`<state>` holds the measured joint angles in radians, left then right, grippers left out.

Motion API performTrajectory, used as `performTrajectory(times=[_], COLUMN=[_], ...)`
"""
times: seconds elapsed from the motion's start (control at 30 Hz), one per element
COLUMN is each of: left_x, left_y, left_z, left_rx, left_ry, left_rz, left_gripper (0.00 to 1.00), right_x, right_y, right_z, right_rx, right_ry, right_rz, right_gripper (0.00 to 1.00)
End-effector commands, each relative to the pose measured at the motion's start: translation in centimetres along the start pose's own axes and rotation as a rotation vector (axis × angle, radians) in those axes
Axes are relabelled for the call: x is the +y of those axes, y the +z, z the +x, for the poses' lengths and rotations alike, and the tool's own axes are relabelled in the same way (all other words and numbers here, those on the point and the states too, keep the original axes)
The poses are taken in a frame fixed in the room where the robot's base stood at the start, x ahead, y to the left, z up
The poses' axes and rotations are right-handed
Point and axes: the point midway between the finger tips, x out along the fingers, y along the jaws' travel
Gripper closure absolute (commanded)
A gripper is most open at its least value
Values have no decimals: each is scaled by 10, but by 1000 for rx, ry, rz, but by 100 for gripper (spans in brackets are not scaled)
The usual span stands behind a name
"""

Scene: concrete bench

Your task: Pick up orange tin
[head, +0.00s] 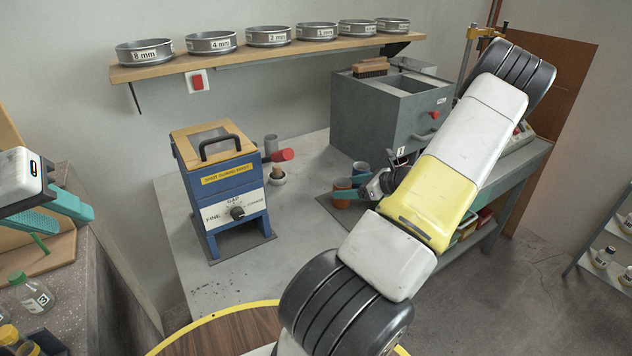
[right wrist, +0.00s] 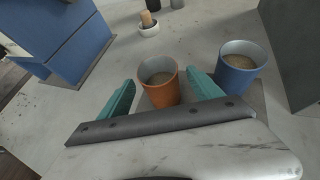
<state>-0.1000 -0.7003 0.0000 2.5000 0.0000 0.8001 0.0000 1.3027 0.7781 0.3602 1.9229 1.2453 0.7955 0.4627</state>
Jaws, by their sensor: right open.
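The orange tin (right wrist: 161,93) stands upright on the bench and holds a brown, grainy fill. In the head view the orange tin (head: 341,198) is partly hidden by my right gripper (head: 348,190). In the right wrist view my right gripper (right wrist: 160,80) is open, with one teal finger on each side of the tin. Small gaps seem to show between the fingers and the tin. My left gripper (head: 68,212) is at the far left of the head view, away from the tin; its jaw gap is unclear.
A blue tin (right wrist: 236,76) stands close to the right finger. A small white bowl (right wrist: 148,28) holding a brown stick is behind. The blue mill (head: 222,185) stands left and the grey box (head: 385,115) behind right. Bare bench lies between mill and tins.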

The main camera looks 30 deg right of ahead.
Motion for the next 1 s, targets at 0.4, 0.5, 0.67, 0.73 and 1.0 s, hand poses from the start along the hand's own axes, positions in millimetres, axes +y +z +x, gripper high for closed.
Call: performTrajectory(times=[0.4,0.5,0.67,0.73,1.0], left_x=[0,0,0,0,0], left_y=[0,0,0,0,0], left_z=[0,0,0,0,0], left_rx=[0,0,0,0,0], left_ry=[0,0,0,0,0], left_rz=[0,0,0,0,0], left_gripper=[64,64,64,64,64], right_x=[0,0,0,0,0], right_y=[0,0,0,0,2], right_z=[13,13,13,13,12], right_rx=[1,1,1,1,0], right_ry=[0,0,0,0,0], right_rz=[0,0,0,0,-1], right_gripper=[36,55,87,100,100])
